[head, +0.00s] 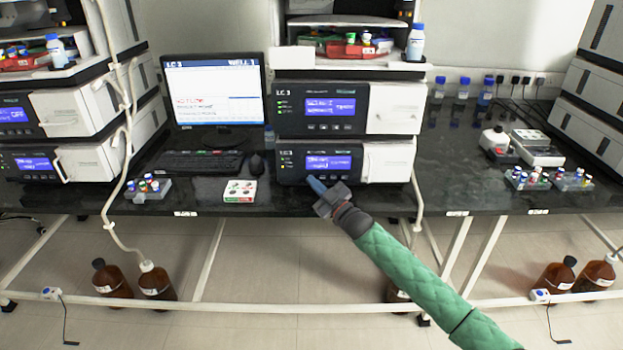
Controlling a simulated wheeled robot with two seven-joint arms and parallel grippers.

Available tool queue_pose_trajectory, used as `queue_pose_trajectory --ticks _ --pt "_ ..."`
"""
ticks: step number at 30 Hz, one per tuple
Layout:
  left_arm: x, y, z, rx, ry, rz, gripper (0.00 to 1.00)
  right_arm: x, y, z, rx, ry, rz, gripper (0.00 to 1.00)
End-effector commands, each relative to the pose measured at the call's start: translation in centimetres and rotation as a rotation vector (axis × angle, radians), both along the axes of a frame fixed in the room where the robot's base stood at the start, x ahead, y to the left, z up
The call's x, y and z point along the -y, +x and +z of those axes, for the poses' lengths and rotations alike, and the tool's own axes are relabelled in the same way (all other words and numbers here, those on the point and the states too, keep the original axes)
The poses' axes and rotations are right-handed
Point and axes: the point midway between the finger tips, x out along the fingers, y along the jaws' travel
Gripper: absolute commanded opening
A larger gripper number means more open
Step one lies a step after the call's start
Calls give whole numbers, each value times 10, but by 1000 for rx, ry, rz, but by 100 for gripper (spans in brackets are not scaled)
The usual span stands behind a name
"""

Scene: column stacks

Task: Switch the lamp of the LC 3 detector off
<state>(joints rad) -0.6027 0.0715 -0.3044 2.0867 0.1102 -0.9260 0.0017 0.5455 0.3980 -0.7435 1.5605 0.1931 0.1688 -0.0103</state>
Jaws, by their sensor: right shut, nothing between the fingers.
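The LC 3 stack stands in the middle of the bench. Its upper module (289,92) has a lit blue screen (330,107) and a row of small buttons below it. Its lower module (288,177), also marked LC 3, has a lit blue screen (328,162). The screen text is too small to read surely, and I cannot tell which module is the detector. My right gripper (317,186) is shut and empty, its blue tips just below the lower screen, in front of that module's button row. It hides some buttons; contact cannot be told. My left gripper is not in view.
A monitor marked LC 3 (212,92), keyboard (190,163) and mouse (257,164) are left of the stack. Another instrument stack (18,130) stands at left.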

Motion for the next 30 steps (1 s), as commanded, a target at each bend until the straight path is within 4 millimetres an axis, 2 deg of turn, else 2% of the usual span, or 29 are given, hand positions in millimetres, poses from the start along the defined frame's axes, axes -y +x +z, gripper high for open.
queue_pose_trajectory --ticks 8,21,30 --pt "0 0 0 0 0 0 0 1 0 -2 -2 -3 -2 0" --pt "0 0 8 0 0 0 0 2 -16 -3 -2 -1 -2 0" --pt "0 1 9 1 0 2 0 1 -17 -3 -1 -1 -1 0"
